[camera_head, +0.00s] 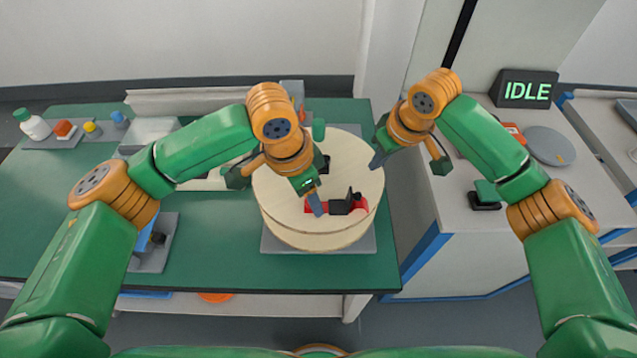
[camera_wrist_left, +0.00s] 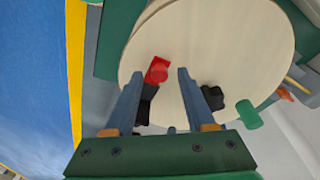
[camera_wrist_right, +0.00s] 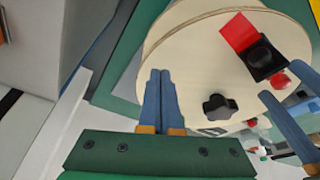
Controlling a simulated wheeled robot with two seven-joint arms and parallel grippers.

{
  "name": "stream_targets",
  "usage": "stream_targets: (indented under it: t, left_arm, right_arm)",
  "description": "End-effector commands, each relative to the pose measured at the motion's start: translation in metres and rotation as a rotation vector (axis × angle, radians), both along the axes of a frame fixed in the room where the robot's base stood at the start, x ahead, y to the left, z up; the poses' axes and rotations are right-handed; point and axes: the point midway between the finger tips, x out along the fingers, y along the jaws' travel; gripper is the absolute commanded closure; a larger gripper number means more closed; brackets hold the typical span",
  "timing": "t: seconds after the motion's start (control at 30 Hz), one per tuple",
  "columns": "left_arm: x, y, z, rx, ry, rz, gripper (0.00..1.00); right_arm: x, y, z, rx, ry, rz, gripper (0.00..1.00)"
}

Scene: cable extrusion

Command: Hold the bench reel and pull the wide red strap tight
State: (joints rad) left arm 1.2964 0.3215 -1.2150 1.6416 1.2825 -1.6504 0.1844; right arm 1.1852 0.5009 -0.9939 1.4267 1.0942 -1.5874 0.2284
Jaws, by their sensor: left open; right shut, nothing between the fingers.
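The bench reel (camera_head: 275,205) is a round pale wooden drum lying flat on a grey plate. A short red strap (camera_head: 318,207) lies on its top beside a black block; it also shows in the left wrist view (camera_wrist_left: 157,69) and the right wrist view (camera_wrist_right: 238,32). My left gripper (camera_wrist_left: 160,75) is open over the reel, with the strap in view between its fingertips; contact cannot be told. My right gripper (camera_wrist_right: 160,72) is shut and empty, by the reel's right side in the head view (camera_head: 376,163).
A black knob (camera_wrist_right: 219,108) sits on the reel's top. A green peg (camera_head: 319,130) stands behind the reel. The green bench (camera_head: 225,265) is clear in front. A lit IDLE sign (camera_head: 527,90) stands on the right counter. Bottles and small blocks (camera_head: 63,128) sit far left.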

Motion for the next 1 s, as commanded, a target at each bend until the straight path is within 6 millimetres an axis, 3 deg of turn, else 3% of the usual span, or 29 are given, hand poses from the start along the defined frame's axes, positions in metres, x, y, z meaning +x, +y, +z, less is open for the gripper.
stream_targets:
  t: [0.8, 0.83, 1.0]
  left_arm:
    - [0.000, 0.000, 0.000, 0.000, 0.000, 0.000, 0.45]
    - [0.000, 0.000, 0.000, 0.000, 0.000, 0.000, 0.48]
    - [0.000, 0.000, 0.000, 0.000, 0.001, 0.000, 0.94]
  right_arm:
    - [0.000, 0.000, -0.012, 0.000, 0.001, -0.001, 1.00]
    - [0.000, 0.000, -0.013, 0.000, 0.001, -0.001, 1.00]
    - [0.000, 0.000, -0.013, 0.000, 0.002, 0.000, 1.00]
